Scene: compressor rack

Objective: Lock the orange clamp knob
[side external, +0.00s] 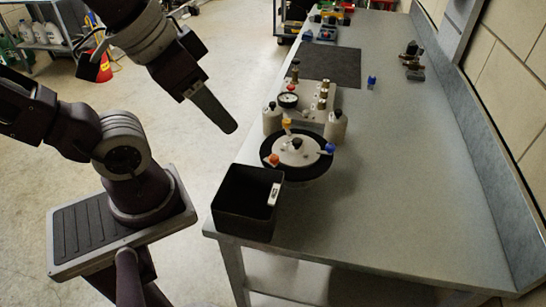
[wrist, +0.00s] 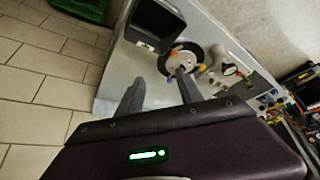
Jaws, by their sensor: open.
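The orange clamp knob (side external: 273,160) sits on the left rim of a round pot with a white lid (side external: 297,151). A yellow knob (side external: 287,123) stands at the lid's back and a blue knob (side external: 330,148) at its right. My gripper (side external: 228,127) is above and to the left of the pot, clear of the knob, pointing down toward the table. In the wrist view my gripper (wrist: 160,88) shows two spread fingers with nothing between them. The pot (wrist: 184,60) lies beyond them there; its coloured knobs are small, and whether the orange one is locked cannot be told.
A black open box (side external: 243,205) stands at the table's front left corner, close to the pot. A dark mat (side external: 330,65) lies farther back. The right of the table (side external: 420,190) is clear.

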